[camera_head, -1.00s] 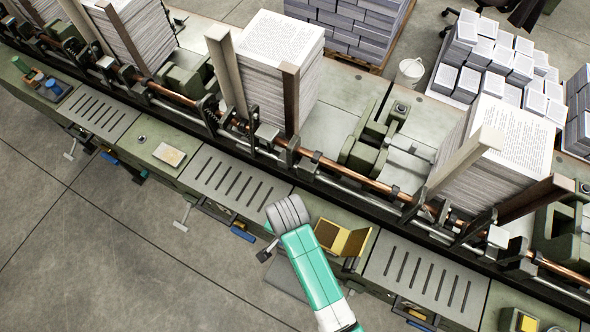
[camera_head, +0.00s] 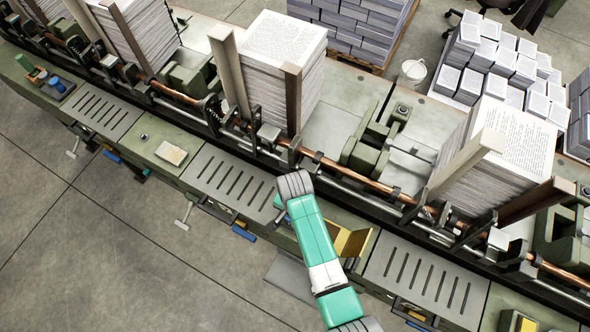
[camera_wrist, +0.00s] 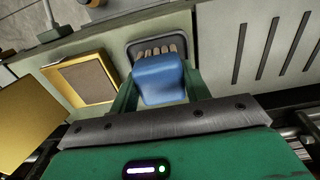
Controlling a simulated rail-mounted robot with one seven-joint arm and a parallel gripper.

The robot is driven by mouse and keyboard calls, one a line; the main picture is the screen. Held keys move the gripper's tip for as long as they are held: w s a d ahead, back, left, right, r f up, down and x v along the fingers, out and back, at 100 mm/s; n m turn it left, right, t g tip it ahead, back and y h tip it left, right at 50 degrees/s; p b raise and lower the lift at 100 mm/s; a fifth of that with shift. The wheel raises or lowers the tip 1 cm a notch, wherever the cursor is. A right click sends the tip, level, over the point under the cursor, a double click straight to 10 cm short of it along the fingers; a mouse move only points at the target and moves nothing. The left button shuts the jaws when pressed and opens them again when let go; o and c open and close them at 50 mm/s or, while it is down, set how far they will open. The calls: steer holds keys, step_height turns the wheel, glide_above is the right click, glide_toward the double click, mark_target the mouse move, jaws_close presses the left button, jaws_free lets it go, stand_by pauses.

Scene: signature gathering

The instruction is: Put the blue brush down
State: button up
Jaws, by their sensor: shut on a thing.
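The blue brush (camera_wrist: 160,82) is in my gripper (camera_wrist: 158,78) in the wrist view, with its pale brown bristles pointing away from me. The green fingers are closed on both sides of its blue body. Behind the bristles is a dark-rimmed, rounded rectangular pad or recess (camera_wrist: 134,44) on the pale green bench top. I cannot tell whether the bristles touch it.
An open yellow box (camera_head: 353,241) lies right of my arm; it also shows in the wrist view (camera_wrist: 84,79). Slotted plates (camera_head: 231,183) flank this bench section. A copper rod (camera_head: 345,174) and paper stacks (camera_head: 286,45) stand behind.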

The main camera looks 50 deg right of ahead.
steer(key=shift+f, duration=0.2)
steer(key=o, duration=0.9)
steer(key=shift+r, duration=0.1)
step_height(320, 180, up, 12)
steer(key=shift+r, duration=0.15)
